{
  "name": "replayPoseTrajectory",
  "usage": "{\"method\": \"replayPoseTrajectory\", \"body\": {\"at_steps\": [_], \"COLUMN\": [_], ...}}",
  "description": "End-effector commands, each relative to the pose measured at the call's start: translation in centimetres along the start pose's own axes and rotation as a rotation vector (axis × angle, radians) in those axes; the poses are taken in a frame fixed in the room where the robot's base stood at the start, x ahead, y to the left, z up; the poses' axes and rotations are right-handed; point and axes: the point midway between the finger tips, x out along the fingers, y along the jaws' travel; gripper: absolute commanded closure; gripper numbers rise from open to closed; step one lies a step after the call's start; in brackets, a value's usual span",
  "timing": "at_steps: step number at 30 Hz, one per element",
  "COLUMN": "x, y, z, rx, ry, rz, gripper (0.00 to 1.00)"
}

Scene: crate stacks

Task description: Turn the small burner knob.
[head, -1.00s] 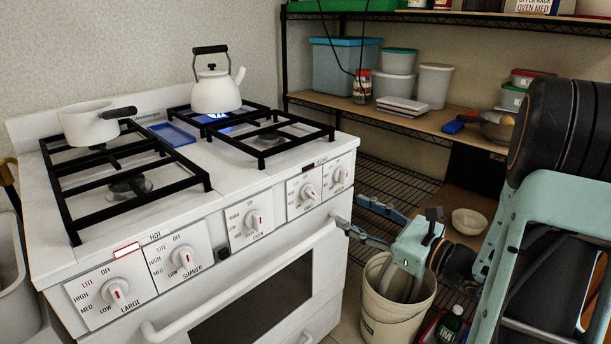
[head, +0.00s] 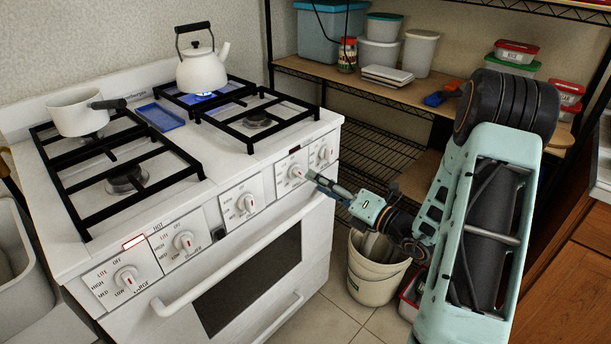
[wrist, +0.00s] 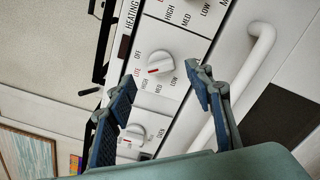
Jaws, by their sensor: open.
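The white stove's front panel (head: 216,222) carries several white knobs with red marks. In the wrist view, one knob (wrist: 158,65) lies ahead between my spread fingers, its red mark slanting toward LITE and HIGH; it is the second knob from the right (head: 297,172) in the head view. Its burner name is not readable, so I cannot tell whether it is the small burner's. The rightmost knob (head: 325,153) is beside it. My gripper (head: 320,183) is open and empty, close in front of the panel; it also shows in the wrist view (wrist: 165,86). No contact is visible.
The oven door handle (head: 230,275) juts out below the knobs. The kettle (head: 203,72) stands over a lit blue burner, and a white pan (head: 80,115) is at the left. A bucket (head: 375,272) stands on the floor below my gripper. Shelves (head: 375,90) line the back.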

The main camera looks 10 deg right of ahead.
Motion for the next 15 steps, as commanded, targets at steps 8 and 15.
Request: {"method": "replayPoseTrajectory", "body": {"at_steps": [8, 15], "x": [4.5, 5.6], "y": [0.0, 0.0], "z": [-0.1, 0.0], "rx": [-0.003, -0.002], "ry": [0.002, 0.000], "rz": [0.001, 0.000], "gripper": [0.52, 0.52]}}
